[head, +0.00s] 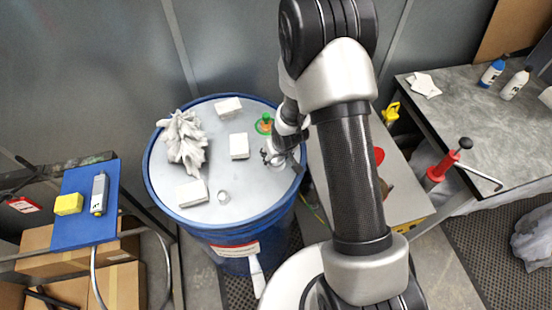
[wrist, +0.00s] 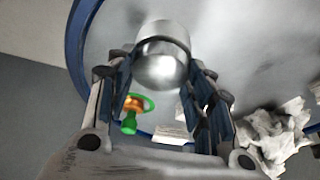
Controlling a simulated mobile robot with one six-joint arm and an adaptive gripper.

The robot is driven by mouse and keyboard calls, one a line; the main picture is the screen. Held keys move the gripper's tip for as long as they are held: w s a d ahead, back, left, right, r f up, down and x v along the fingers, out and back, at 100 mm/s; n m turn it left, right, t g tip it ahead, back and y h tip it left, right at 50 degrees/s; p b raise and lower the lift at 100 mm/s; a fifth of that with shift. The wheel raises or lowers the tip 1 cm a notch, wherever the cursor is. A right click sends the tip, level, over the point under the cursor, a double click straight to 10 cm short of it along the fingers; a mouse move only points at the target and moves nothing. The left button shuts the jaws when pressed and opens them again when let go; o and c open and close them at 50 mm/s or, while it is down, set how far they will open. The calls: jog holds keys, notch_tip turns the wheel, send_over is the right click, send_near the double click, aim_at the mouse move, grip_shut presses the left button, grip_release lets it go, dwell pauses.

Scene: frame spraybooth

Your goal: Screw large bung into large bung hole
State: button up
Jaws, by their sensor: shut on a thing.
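My gripper (wrist: 160,78) is shut on a shiny silver round piece, which looks like the large bung (wrist: 162,50), held between its fingertips in the wrist view. In the head view my gripper (head: 274,157) is over the right side of the blue drum's grey lid (head: 215,160); the held piece is too small to make out there. A green fitting with an orange middle (head: 264,124) is on the lid just behind my gripper; it also shows in the wrist view (wrist: 130,112). I cannot make out the large bung hole in either view.
On the lid lie a crumpled white rag (head: 184,141), several white blocks (head: 239,146) and a small pale cylinder (head: 223,197). A blue board (head: 88,225) stands left of the drum, with a yellow block (head: 69,204). A grey workbench (head: 470,120) is at the right.

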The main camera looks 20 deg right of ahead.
jog(key=shift+w+d+f+m+b, duration=0.15)
jog(key=shift+m+b, duration=0.25)
jog(key=shift+b, duration=1.2)
jog(key=shift+r+b, duration=0.25)
jog(key=shift+b, duration=0.25)
jog(key=o, duration=1)
jog(key=shift+f, duration=0.1)
jog(key=shift+c, duration=0.5)
